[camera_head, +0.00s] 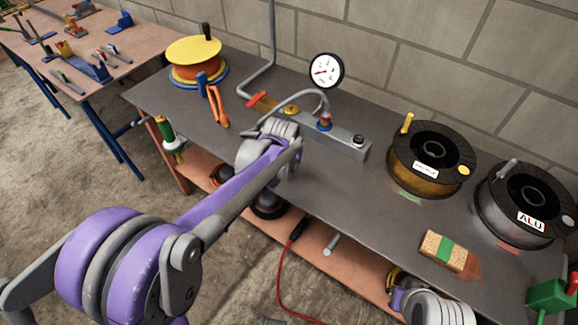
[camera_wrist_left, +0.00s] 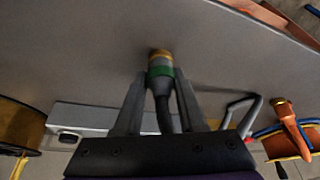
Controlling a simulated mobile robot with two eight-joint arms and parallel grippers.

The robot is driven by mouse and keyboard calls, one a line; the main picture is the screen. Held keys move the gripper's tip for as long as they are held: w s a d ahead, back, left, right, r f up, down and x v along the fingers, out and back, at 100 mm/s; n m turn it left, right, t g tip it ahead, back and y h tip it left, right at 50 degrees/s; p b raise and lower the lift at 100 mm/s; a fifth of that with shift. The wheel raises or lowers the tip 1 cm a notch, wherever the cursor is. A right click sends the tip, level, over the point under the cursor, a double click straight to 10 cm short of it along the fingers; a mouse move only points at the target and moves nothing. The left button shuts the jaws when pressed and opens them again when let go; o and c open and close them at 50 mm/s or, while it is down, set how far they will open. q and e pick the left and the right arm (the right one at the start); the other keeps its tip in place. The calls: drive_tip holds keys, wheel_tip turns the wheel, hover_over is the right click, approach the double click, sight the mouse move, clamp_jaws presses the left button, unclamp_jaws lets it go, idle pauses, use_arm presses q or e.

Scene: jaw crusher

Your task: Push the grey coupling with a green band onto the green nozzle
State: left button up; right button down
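The grey coupling with a green band (camera_wrist_left: 160,75) shows in the left wrist view between my left gripper's fingers (camera_wrist_left: 161,88), which lie against its sides. It has a brass-coloured end, and a dark hose runs back from it between the fingers. In the head view my left gripper (camera_head: 283,130) is over the bench in front of the manifold; my own wrist hides the coupling there. A green and white fitting (camera_head: 172,141), seemingly the green nozzle, sticks out at the bench's left front edge, apart from the gripper.
A sponge block (camera_head: 444,251) lies at the front right. The bench's left front is largely clear.

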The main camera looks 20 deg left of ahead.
use_arm(q)
clamp_jaws()
drive_tip(key=shift+r, duration=0.1)
wheel_tip(320, 180, up, 10)
drive_tip(key=shift+f+p, duration=0.1)
drive_tip(key=shift+p, duration=0.55)
use_arm(e)
drive_tip(key=shift+w+r, duration=0.1)
drive_tip(key=shift+r, duration=0.55)
use_arm(q)
drive_tip(key=shift+a, duration=0.1)
